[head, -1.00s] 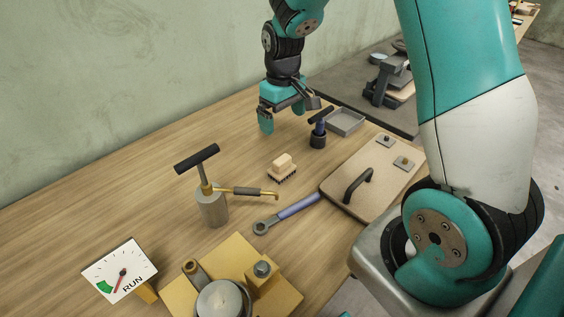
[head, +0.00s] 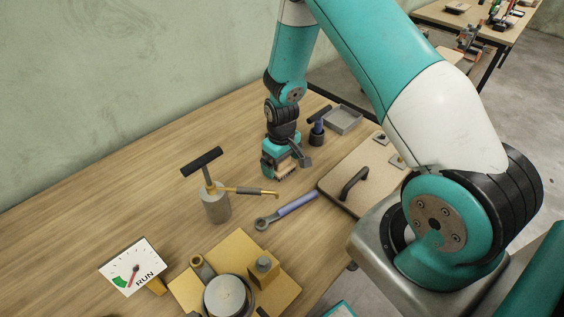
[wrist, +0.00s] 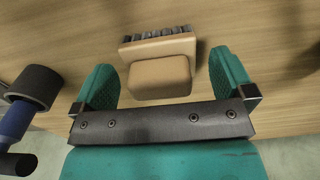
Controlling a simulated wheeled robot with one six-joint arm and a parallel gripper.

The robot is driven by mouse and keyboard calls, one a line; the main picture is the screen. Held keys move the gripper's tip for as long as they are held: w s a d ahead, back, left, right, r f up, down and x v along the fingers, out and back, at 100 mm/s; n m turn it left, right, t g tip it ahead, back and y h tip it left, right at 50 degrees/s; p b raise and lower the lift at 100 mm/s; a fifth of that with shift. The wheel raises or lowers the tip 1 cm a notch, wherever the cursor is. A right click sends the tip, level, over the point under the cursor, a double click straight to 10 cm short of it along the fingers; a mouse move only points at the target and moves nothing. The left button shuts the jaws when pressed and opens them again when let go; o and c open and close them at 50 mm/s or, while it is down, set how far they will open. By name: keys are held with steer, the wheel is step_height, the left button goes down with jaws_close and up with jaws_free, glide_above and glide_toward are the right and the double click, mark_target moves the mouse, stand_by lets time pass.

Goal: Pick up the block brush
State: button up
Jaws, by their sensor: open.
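The block brush has a light wooden body and dark bristles. In the wrist view the brush (wrist: 160,78) lies between the two teal fingers of my gripper (wrist: 168,85), with a gap on each side. The fingers are open and do not appear to touch it. In the head view my gripper (head: 281,168) is down over the brush (head: 285,172), which is mostly hidden behind the fingers.
A pump with a black T-handle (head: 214,200) stands to the left. A blue-handled wrench (head: 290,207) lies in front. A dark blue tool (head: 317,133) and grey tray (head: 343,120) are behind right. A board with a black handle (head: 365,175) lies right.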

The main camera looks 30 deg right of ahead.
steer(key=shift+f, duration=0.3)
steer(key=c, duration=1)
steer(key=shift+r, duration=0.1)
step_height(320, 180, up, 20)
steer(key=b, duration=0.3)
steer(key=shift+b, duration=0.4)
